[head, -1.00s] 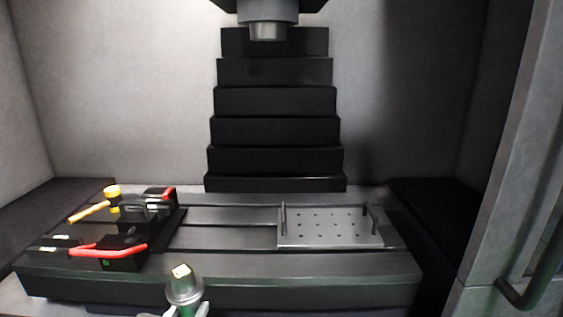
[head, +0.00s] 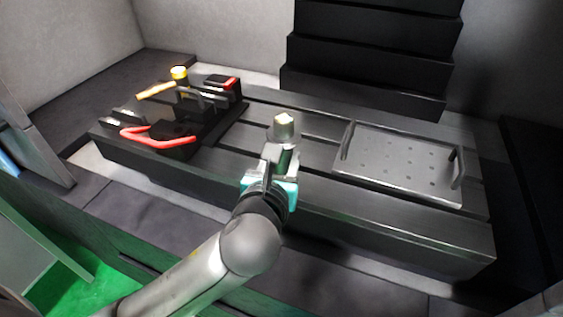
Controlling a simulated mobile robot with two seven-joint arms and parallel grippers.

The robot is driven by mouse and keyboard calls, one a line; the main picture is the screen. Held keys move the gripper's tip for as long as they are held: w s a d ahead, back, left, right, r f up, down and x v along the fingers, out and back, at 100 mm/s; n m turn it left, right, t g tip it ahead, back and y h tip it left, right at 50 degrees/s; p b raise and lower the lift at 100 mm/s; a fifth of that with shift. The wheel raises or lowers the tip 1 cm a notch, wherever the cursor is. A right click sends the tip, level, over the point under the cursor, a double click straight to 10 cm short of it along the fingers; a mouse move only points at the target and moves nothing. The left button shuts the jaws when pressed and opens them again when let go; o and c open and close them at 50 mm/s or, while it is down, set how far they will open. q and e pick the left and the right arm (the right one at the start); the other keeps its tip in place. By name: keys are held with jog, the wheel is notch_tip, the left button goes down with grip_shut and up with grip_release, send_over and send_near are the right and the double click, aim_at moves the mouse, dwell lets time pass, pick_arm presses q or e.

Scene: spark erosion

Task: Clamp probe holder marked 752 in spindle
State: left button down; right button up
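My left gripper (head: 277,162) comes in from the lower left on a grey arm. It is shut on a metal holder (head: 284,128) with a pale brassy tip, held upright in front of the slotted machine table. I take this to be the probe holder, but no marking is readable on it. The fingers and gripper body hide its lower part. The spindle is outside the current head view. My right gripper is not in view.
A perforated metal tray (head: 395,175) with two upright handles sits at right. Black stepped covers (head: 372,50) rise behind.

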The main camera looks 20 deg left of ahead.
pick_arm(q)
jog(key=w+r+n+g+y+p, duration=0.1)
jog(key=w+r+n+y+p, duration=0.1)
jog(key=w+r+p, duration=0.45)
jog(key=w+r+n+g+y+p, duration=0.1)
jog(key=w+r+n+y+p, duration=0.2)
jog(key=w, duration=0.7)
jog(key=w+d+r+p, duration=0.2)
jog(key=r, duration=0.5)
jog(key=w+d+r+y+p, duration=0.1)
jog(key=w+d+r+p, duration=0.1)
jog(key=r, duration=0.5)
jog(key=w+d+r+g+p, duration=0.1)
jog(key=w+r+p, duration=0.3)
jog(key=r, duration=0.4)
jog(key=shift+d+n+y, duration=0.3)
jog(key=shift+d+n, duration=0.1)
jog(key=shift+d, duration=0.5)
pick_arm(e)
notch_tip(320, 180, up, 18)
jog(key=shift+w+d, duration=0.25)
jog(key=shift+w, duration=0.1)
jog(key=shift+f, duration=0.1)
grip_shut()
pick_arm(q)
jog(key=shift+w, duration=0.1)
